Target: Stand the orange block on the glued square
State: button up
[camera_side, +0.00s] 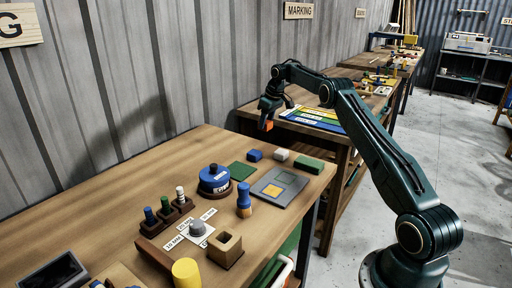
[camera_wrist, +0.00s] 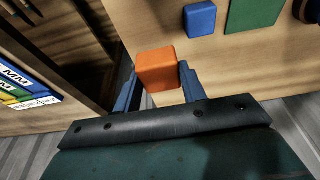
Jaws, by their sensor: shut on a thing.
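My gripper (camera_wrist: 158,78) is shut on the orange block (camera_wrist: 157,66), with one blue finger on each side of it. In the side view my gripper (camera_side: 267,117) holds the orange block (camera_side: 267,126) in the air, beyond the far edge of the near bench. A grey plate (camera_side: 262,201) lies flat on that bench. It bears a filled yellow square (camera_side: 272,190) and, farther back, a yellow-outlined square (camera_side: 286,177). I cannot tell from the picture which one is glued. Nothing stands on either square. The plate is out of the wrist view.
A blue block (camera_side: 254,155), a white block (camera_side: 281,155) and a green block (camera_side: 308,164) stand behind the plate. A green mat (camera_side: 243,171), a blue round pot (camera_side: 214,180) and an upright blue-topped tool (camera_side: 244,198) are left of it. Another bench with colored strips (camera_side: 312,119) stands behind.

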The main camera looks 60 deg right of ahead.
jog(key=s+a+r, duration=0.5)
jog(key=a+r, duration=0.4)
jog(key=a, duration=0.2)
jog(key=s+a+r, duration=0.2)
jog(key=s+a, duration=0.9)
jog(key=s, duration=0.1)
jog(key=shift+s+r, duration=0.15)
notch_tip(320, 180, down, 20)
dwell(0.8)
jog(key=o, duration=1)
jog(key=shift+c, duration=0.2)
